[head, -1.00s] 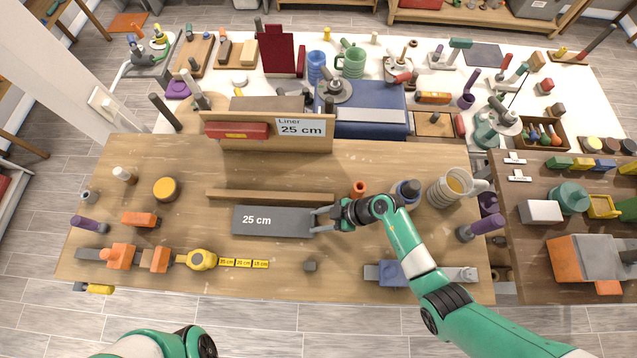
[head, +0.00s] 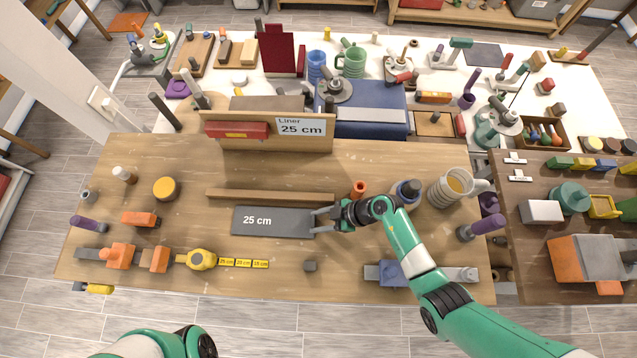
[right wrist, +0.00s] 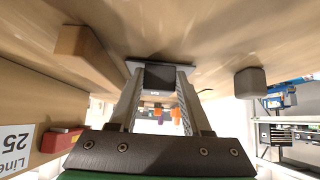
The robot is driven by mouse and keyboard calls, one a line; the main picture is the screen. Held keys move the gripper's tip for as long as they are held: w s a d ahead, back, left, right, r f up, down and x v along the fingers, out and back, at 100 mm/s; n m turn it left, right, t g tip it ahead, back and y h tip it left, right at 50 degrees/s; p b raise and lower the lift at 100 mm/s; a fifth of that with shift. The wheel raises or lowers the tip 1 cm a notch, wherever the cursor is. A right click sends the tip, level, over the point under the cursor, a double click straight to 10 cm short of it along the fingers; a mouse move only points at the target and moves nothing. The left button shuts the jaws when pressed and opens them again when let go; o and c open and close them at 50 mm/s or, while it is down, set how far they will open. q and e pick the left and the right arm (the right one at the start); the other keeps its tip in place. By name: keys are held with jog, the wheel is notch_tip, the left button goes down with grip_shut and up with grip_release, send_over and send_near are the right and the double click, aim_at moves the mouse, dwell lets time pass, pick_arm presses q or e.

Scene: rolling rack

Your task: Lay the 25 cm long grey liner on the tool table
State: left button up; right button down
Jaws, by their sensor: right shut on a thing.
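The grey liner (head: 271,222), marked "25 cm", lies flat or nearly flat over the wooden tool table (head: 180,215). Whether it touches the wood along its whole length I cannot tell. My right gripper (head: 318,221) is shut on the liner's right end; in the right wrist view the fingers close on the liner's dark end (right wrist: 160,77). My left arm shows only in part at the bottom left of the head view, and its gripper is out of view.
A wooden strip (head: 270,196) lies just behind the liner. A rack with a "Liner 25 cm" label (head: 301,127) stands at the back.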

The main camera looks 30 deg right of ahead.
jog(key=shift+f, duration=0.2)
jog(key=shift+c, duration=1.4)
grip_release()
jog(key=shift+s+d+r, duration=0.1)
jog(key=shift+d+r, duration=0.1)
jog(key=shift+r, duration=0.05)
jog(key=p+v, duration=0.1)
jog(key=v, duration=0.4)
jog(key=shift+r+p, duration=0.15)
jog(key=shift+p, duration=0.25)
jog(key=v, duration=0.5)
jog(key=shift+s+d+r, duration=0.15)
jog(key=shift+s+d, duration=0.05)
jog(key=shift+d, duration=0.1)
